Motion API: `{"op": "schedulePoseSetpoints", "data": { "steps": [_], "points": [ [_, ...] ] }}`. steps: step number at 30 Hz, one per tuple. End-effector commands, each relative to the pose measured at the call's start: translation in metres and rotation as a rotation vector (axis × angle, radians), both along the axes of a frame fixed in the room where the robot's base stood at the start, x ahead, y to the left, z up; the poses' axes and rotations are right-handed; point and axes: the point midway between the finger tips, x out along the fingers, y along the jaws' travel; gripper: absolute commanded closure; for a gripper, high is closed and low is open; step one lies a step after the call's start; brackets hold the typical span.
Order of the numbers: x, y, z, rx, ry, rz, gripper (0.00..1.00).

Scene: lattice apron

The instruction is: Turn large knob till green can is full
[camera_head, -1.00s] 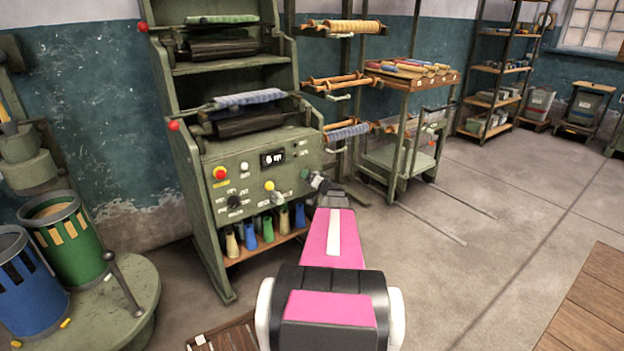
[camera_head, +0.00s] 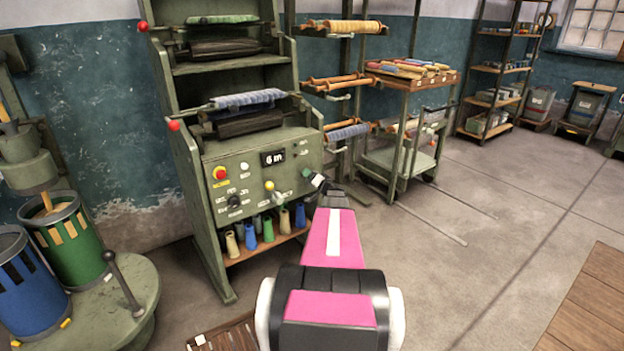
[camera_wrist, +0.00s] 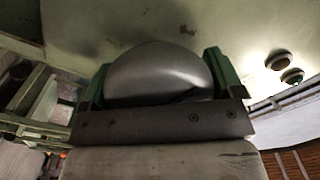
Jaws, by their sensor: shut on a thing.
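The green can (camera_head: 70,245) stands upright at the left on a round green platform, under a machine spout (camera_head: 28,172). A tan strand runs from the spout into the can's mouth, and tan material shows inside. My gripper (camera_head: 310,177) is at the right end of the green machine's control panel (camera_head: 262,166). In the wrist view, my gripper (camera_wrist: 155,80) is shut on a large rounded grey knob (camera_wrist: 155,72), with green finger pads at both sides. The knob is mostly hidden in the head view.
A blue can (camera_head: 28,290) stands beside the green can. The panel has a black knob (camera_head: 233,201), a red button (camera_head: 220,172), a yellow-tipped lever (camera_head: 269,186) and a small display (camera_head: 272,158). Several coloured cones stand below.

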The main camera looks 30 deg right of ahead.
Motion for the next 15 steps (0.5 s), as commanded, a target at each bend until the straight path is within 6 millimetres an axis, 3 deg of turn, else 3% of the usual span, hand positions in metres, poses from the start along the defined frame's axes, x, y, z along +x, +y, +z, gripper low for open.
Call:
{"op": "schedulePoseSetpoints", "data": {
  "steps": [15],
  "points": [
    [-0.0003,-0.0012,-0.0025,0.476,0.038,-0.001,0.37]
  ]
}}
